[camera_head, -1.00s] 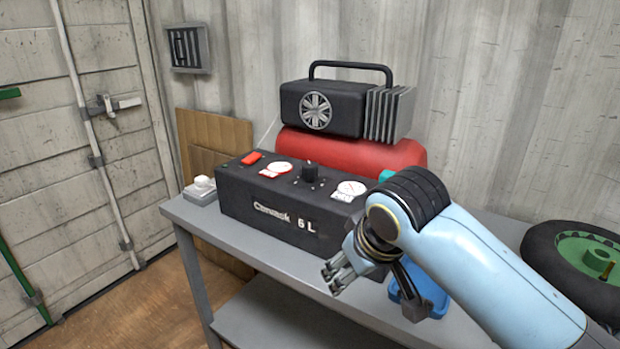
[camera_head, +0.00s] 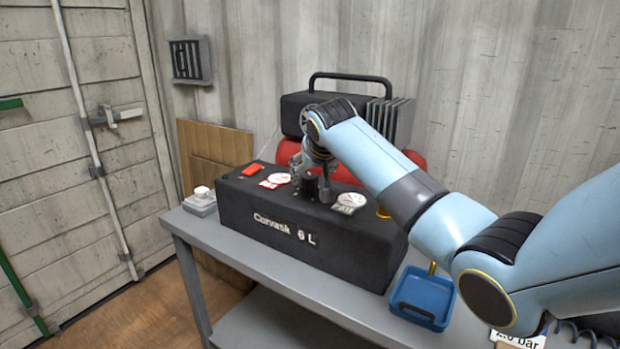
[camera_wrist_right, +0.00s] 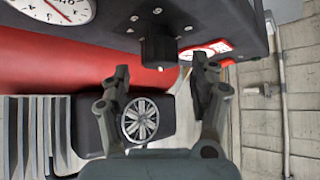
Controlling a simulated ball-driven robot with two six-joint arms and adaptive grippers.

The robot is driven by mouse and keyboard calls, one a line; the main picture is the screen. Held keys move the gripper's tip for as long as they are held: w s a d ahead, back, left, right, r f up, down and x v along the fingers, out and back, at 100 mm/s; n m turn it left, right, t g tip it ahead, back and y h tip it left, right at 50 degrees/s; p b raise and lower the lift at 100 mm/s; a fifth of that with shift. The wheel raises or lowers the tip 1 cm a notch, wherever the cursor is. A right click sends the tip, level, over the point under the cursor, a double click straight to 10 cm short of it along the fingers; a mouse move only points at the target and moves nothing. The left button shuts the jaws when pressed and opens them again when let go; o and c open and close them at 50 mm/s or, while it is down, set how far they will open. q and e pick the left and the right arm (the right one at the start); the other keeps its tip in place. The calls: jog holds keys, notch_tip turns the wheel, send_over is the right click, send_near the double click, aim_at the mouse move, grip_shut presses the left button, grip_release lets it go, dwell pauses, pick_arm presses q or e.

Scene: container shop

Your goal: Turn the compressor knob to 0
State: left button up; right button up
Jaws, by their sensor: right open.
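The compressor (camera_head: 262,222) is a black box marked "Convask 6 L" on the grey table, with a red tank behind it. Its black knob (camera_head: 311,187) stands between two white gauges on the top panel; it also shows in the wrist view (camera_wrist_right: 160,52). My right gripper (camera_head: 311,178) is open above the panel, with one finger on each side of the knob. In the wrist view the fingers (camera_wrist_right: 160,78) are apart, with gaps to the knob; I cannot tell how deep it sits between them. The knob's setting cannot be read. My left gripper is out of view.
A red switch (camera_head: 254,169) and two gauges (camera_head: 276,181) (camera_head: 348,203) lie close to the knob. A black finned unit with a handle (camera_head: 350,76) stands behind. A blue tray (camera_head: 424,297) is on the table (camera_head: 285,284) at right, and a small white device (camera_head: 200,203) is at left.

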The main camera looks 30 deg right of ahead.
aim_at(310, 176)
jog(key=shift+x, duration=1.75)
jog(key=c, duration=1.2)
jog(key=shift+o, duration=0.2)
